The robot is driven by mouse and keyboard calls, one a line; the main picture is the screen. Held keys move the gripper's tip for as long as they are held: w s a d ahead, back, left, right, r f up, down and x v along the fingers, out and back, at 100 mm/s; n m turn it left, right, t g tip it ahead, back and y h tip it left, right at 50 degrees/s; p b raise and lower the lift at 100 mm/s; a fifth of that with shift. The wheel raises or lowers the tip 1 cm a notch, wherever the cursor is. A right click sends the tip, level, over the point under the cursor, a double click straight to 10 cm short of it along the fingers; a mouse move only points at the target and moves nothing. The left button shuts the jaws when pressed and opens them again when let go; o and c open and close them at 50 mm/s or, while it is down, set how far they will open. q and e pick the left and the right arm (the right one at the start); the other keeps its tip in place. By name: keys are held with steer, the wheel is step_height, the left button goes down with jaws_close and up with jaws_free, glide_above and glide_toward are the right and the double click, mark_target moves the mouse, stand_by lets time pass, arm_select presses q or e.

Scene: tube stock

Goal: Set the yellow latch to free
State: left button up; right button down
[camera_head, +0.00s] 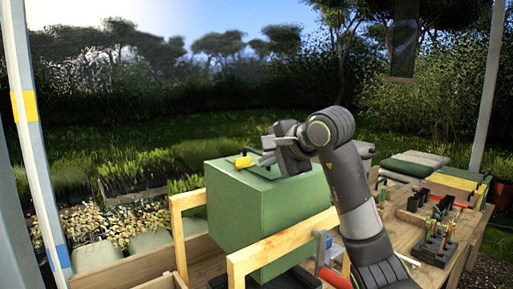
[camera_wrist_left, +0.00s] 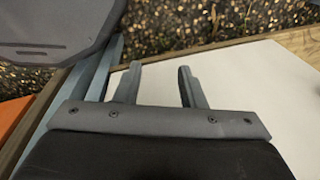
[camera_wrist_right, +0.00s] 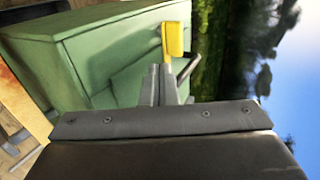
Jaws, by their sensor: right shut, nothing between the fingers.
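The yellow latch (camera_head: 243,162) is on top of a green box (camera_head: 237,212). In the right wrist view the yellow latch (camera_wrist_right: 174,38) shows as a yellow tab on a thin yellow bar, by the edge of the green box (camera_wrist_right: 85,60). My right gripper (camera_head: 264,158) is shut and empty, with its fingertips (camera_wrist_right: 163,68) right beside the yellow tab. I cannot tell whether they touch it. My left gripper (camera_wrist_left: 157,75) is open and empty above a pale flat surface; it is not in the head view.
A wooden frame (camera_head: 290,240) stands around the green box. On the right, a wooden bench (camera_head: 400,235) holds a black rack (camera_head: 436,246) of small tools and stacked folded sacks (camera_head: 418,165). Plant trays (camera_head: 135,195) are at the left. A red handle (camera_head: 335,278) is below my right arm.

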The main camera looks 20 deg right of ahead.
mark_target(250, 159)
steer(key=shift+w+a+r+p, duration=0.1)
steer(key=shift+w+a+p, duration=0.2)
steer(key=shift+w, duration=0.3)
steer(key=shift+w+a+r+p, duration=0.1)
steer(key=shift+w+a+p, duration=0.05)
steer(key=shift+w+p, duration=0.35)
steer(key=shift+w+a, duration=0.2)
steer(key=shift+w, duration=0.35)
steer(key=shift+w+f, duration=0.2)
steer(key=shift+w, duration=0.05)
steer(key=shift+w+d+b, duration=0.1)
steer(key=shift+w+b, duration=0.15)
steer(key=shift+b, duration=0.1)
